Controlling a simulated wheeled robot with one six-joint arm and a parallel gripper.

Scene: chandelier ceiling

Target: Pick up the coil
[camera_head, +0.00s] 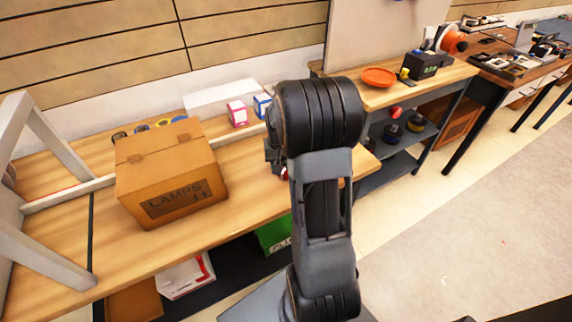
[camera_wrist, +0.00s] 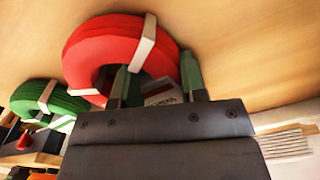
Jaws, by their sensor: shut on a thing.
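A red coil (camera_wrist: 85,60) with pale bands around its ring fills the upper middle of the wrist view. My gripper (camera_wrist: 157,72) has one finger inside the ring and one outside it, shut on the ring's lower right part. A printed label shows between the fingers. A green coil (camera_wrist: 42,97) with a pale band lies to the left of the red one. In the head view my arm hides most of the gripper; a small bit of red (camera_head: 283,172) shows beside it at the workbench (camera_head: 250,175). I cannot tell whether the red coil touches the surface.
A cardboard box (camera_head: 172,175) marked LAMPS stands left on the workbench. Behind it are tape rolls (camera_head: 160,122) and small pink (camera_head: 237,113) and blue (camera_head: 262,106) boxes. A second bench at right holds an orange dish (camera_head: 378,77). Floor at lower right is clear.

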